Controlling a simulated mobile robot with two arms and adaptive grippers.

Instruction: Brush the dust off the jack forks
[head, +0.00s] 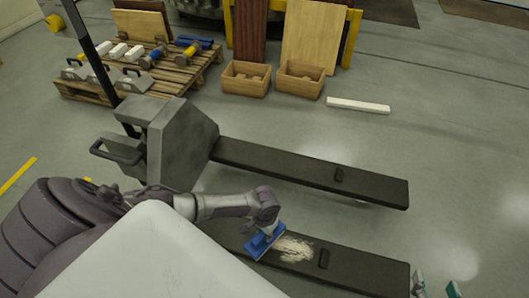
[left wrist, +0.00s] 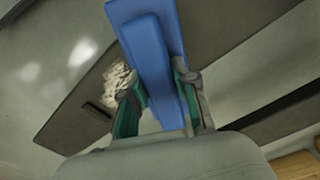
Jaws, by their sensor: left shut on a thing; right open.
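A dark pallet jack (head: 178,135) has two forks. The far fork (head: 280,165) looks bare of dust. The near fork (head: 355,273) bears a pale patch of dust (head: 293,249), which also shows in the left wrist view (left wrist: 117,82). My left gripper (head: 266,229) is shut on a blue brush (head: 262,244), just left of the dust at the near fork. The brush fills the middle of the left wrist view (left wrist: 150,50), between the green fingers. Whether its bristles touch the fork is unclear. My right gripper (head: 436,286) is open and empty, partly cut off at the lower right.
A pallet with tools (head: 170,68) stands at the back left. Two wooden bins (head: 246,90) and a yellow rack (head: 350,38) are behind the jack. A white bar (head: 358,106) lies on the floor.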

